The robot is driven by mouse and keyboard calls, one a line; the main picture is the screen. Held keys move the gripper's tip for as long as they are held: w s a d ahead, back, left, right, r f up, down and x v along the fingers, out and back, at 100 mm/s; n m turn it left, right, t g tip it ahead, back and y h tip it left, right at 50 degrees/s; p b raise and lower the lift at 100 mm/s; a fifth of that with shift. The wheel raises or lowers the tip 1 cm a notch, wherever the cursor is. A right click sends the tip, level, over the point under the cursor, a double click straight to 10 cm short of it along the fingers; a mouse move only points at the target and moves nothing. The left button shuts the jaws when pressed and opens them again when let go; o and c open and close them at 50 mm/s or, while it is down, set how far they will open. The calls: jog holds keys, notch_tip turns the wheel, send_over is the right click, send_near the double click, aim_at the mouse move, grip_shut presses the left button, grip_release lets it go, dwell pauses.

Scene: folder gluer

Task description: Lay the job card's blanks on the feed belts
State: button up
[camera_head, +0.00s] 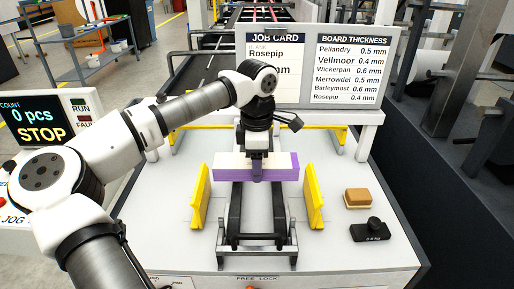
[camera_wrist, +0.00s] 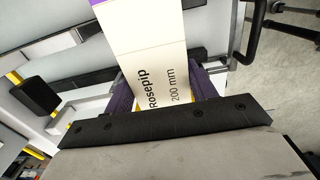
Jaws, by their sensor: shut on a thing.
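My gripper (camera_head: 257,172) is shut on a white and purple blank (camera_head: 229,161), which spans crosswise above the two dark feed belts (camera_head: 236,212). In the wrist view the blank (camera_wrist: 140,30) lies between the purple fingers and is printed "Rosepip 200 mm". Whether the blank touches the belts I cannot tell.
Yellow side guides (camera_head: 200,196) and (camera_head: 314,196) flank the belts. A brown block (camera_head: 357,197) and a small black device (camera_head: 370,230) sit on the table at right. The control panel (camera_head: 45,118) at left reads "0 pcs" and "STOP".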

jog(key=shift+w+f, duration=0.1)
jog(key=shift+w, duration=0.05)
jog(key=shift+f+b, duration=0.7)
jog(key=shift+f, duration=0.2)
notch_tip(320, 180, down, 10)
jog(key=b, duration=0.6)
jog(key=shift+r+b, duration=0.1)
jog(key=shift+b, duration=0.25)
jog(key=shift+f+b, duration=0.4)
jog(key=shift+f, duration=0.1)
jog(key=o, duration=1.4)
jog(key=shift+c, duration=0.2)
